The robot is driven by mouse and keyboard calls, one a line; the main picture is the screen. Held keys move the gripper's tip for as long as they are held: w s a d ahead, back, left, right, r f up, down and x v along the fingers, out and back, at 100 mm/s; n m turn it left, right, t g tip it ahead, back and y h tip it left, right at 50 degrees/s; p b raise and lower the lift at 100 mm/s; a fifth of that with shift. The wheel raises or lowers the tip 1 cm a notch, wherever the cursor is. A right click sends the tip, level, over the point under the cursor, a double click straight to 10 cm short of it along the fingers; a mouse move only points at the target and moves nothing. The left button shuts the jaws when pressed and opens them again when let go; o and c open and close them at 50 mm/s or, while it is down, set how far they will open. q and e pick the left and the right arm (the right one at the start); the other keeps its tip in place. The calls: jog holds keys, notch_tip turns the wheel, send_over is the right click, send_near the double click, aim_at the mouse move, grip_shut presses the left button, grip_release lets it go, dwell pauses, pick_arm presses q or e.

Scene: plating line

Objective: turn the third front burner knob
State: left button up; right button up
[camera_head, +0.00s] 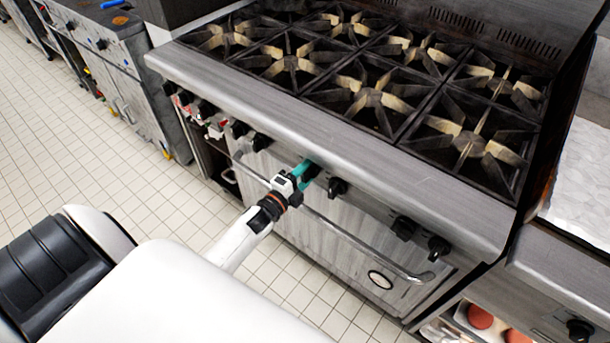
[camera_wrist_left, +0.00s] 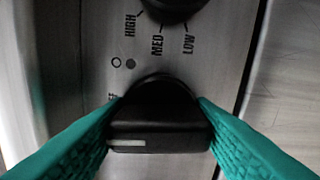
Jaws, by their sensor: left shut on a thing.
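A row of black burner knobs runs along the front panel of the steel range (camera_head: 340,150). My left gripper (camera_head: 305,172) has teal fingers and is at a middle knob (camera_head: 313,170), partly hidden by the fingers. In the left wrist view the fingers (camera_wrist_left: 157,118) are shut on this black knob (camera_wrist_left: 160,130), one on each side. A pale line marks the left part of the knob's grip bar, which lies crosswise in that view. A neighbouring knob (camera_wrist_left: 175,6) shows above, with HIGH, MED and LOW printed by it. My right gripper is not in view.
Another knob (camera_head: 337,187) sits close to the right of my gripper. A long oven handle (camera_head: 350,243) crosses below the knobs. Burner grates (camera_head: 370,95) cover the top. A counter (camera_head: 585,180) adjoins at right. The tiled floor (camera_head: 110,160) at left is clear.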

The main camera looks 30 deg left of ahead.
pick_arm(q)
jog(key=shift+m, duration=0.6)
jog(key=o, duration=0.9)
jog(key=shift+s, duration=0.1)
jog(key=s, duration=0.4)
jog(key=s+b, duration=0.1)
jog(key=s, duration=0.7)
jog(key=shift+a+b, duration=0.4)
jog(key=shift+w, duration=0.1)
